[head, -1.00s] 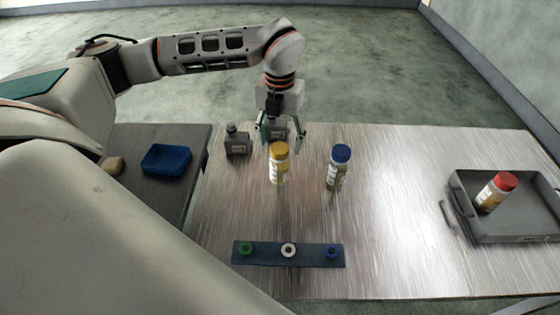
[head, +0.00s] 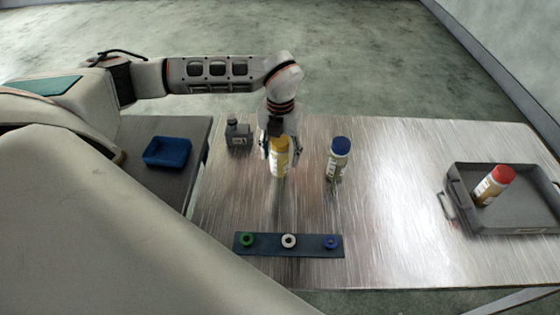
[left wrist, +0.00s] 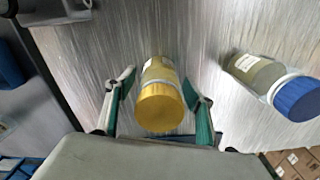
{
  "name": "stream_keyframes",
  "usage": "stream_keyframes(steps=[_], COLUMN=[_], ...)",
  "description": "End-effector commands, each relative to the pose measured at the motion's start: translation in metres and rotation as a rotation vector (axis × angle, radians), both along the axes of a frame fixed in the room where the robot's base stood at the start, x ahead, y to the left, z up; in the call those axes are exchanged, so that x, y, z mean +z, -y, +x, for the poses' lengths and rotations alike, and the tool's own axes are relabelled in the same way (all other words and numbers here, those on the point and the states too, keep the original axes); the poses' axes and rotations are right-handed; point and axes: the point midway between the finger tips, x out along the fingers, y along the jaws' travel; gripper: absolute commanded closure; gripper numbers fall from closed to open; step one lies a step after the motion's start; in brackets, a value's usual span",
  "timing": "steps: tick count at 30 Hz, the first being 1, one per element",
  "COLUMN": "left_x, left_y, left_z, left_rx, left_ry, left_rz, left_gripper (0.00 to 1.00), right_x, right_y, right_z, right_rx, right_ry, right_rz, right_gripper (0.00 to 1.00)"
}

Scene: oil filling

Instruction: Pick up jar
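A jar with a yellow lid (head: 279,168) stands upright on the metal table, and it fills the middle of the left wrist view (left wrist: 160,95). My left gripper (head: 281,153) is at this jar from above, one finger on each side. In the left wrist view the fingers (left wrist: 159,103) are apart, with a gap visible on the left side of the jar. A jar with a blue lid (head: 338,160) stands just to the right, also in the left wrist view (left wrist: 265,78). A jar with a red lid (head: 493,186) leans in a grey tray (head: 500,228). My right gripper is not in view.
A dark grey canister (head: 238,136) stands behind and left of the yellow-lidded jar. A dark strip (head: 265,245) with green, white and blue rings lies at the front. A blue bin (head: 167,152) is on the dark side table. The table between the blue-lidded jar and the tray is clear.

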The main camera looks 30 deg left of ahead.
Motion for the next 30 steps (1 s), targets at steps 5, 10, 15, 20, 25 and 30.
stream_keyframes(steps=[5,10,15,20,25,30], left_x=[0.0,0.001,0.003,0.015,0.044,0.09], left_y=[0.0,0.0,0.0,0.0,-0.001,0.0], left_z=[0.0,0.0,0.0,0.001,0.002,0.002], left_rx=[0.0,0.0,0.0,0.0,0.002,0.001], left_ry=[0.0,0.0,0.001,0.003,0.006,0.008], left_rz=[0.0,0.0,0.0,-0.001,0.001,0.0], left_gripper=[0.86,0.86,0.86,0.86,0.86,0.86], right_x=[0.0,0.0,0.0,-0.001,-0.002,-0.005], right_y=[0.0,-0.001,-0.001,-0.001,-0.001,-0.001], right_z=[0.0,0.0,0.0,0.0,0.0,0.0], right_rx=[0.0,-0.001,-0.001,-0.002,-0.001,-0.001], right_ry=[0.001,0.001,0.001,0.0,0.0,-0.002], right_rz=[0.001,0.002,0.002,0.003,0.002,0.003], right_gripper=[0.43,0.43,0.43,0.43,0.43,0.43])
